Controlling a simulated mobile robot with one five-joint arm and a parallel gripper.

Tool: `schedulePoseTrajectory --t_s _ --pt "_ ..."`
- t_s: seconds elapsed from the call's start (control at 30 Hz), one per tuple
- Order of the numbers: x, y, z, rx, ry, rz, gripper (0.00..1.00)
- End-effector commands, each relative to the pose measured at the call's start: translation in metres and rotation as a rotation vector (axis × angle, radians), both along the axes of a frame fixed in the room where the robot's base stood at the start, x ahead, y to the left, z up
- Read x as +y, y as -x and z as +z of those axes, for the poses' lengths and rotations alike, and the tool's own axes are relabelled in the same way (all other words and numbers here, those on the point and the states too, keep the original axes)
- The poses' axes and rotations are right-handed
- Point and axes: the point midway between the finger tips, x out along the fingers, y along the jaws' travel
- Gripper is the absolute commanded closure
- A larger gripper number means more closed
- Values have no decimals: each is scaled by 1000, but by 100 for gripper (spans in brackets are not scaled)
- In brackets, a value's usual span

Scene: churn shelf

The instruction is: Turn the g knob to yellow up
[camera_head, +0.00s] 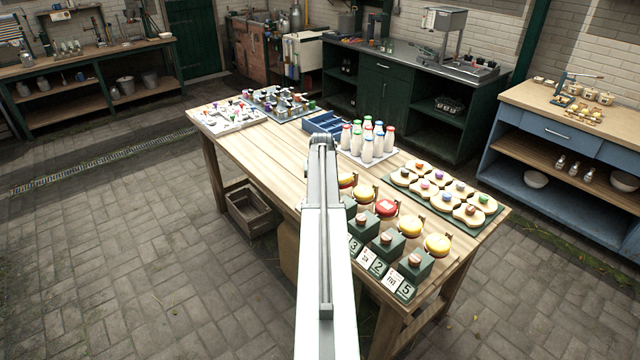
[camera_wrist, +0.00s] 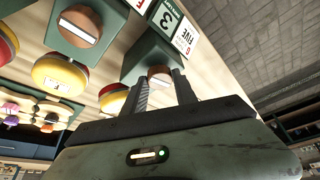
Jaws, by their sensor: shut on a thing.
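In the wrist view my gripper (camera_wrist: 163,82) is shut on a round brown knob (camera_wrist: 159,71) on the front of a dark green box (camera_wrist: 146,48). The fingers hide part of this knob, and its pointer mark is hard to make out. Yellow-and-red domes (camera_wrist: 60,75) sit behind the boxes. In the head view my arm hides the gripper and the held knob.
In the head view, more knob boxes (camera_head: 415,262) and number cards (camera_head: 390,279) line the wooden table's (camera_head: 262,160) near right edge. A tray of pale scalloped pieces (camera_head: 485,203), milk bottles (camera_head: 367,146) and a blue crate (camera_head: 322,124) stand behind.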

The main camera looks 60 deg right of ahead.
Motion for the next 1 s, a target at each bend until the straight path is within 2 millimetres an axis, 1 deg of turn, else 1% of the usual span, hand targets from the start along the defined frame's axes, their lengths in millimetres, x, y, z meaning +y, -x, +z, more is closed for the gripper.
schedulePoseTrajectory --t_s 0.2,0.4,0.63,0.97,1.0 --pt "-1 -1 0 0 3 -126 100" --pt "-2 -1 0 -1 4 -195 100" --pt "-2 0 1 -1 6 -226 100" --pt "-3 0 1 -1 6 -228 100" --pt "-3 0 1 -1 6 -228 64"
